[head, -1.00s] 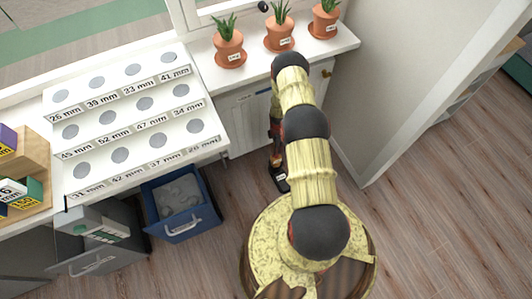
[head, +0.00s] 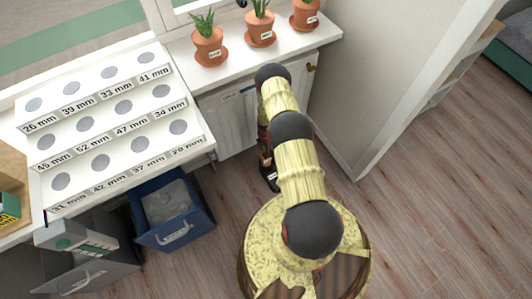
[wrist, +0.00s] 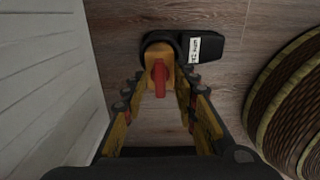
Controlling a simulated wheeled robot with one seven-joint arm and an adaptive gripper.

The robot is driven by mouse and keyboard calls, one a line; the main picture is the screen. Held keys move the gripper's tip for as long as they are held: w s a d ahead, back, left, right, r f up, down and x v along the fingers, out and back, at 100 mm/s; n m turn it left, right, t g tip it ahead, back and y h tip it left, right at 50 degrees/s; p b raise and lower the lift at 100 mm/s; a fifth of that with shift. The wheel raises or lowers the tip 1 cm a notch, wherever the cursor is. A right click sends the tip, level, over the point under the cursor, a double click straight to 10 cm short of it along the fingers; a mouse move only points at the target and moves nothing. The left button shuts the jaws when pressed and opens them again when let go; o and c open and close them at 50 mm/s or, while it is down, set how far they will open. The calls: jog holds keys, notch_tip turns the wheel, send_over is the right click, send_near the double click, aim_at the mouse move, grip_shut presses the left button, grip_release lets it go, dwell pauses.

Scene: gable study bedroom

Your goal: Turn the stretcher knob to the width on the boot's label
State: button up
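The black boot (head: 269,180) stands on the wood floor by the white cabinet, partly hidden by my arm in the head view. In the wrist view the boot (wrist: 226,36) carries a white label (wrist: 206,47) whose print is upside down and too small to read surely. A yellow-orange stretcher block (wrist: 158,53) sits in the boot's opening, with a red knob (wrist: 159,78) on it. My gripper (wrist: 160,88) is open, one finger on each side of the knob, with gaps between. Whether the fingertips reach the knob's depth is unclear.
A white stepped rack (head: 115,125) with grey discs and millimetre labels stands left. Potted plants (head: 210,47) line the ledge. A round woven surface (wrist: 290,105) is close right of the boot.

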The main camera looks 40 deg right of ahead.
jog(key=c, duration=0.3)
jog(key=c, duration=0.4)
grip_shut()
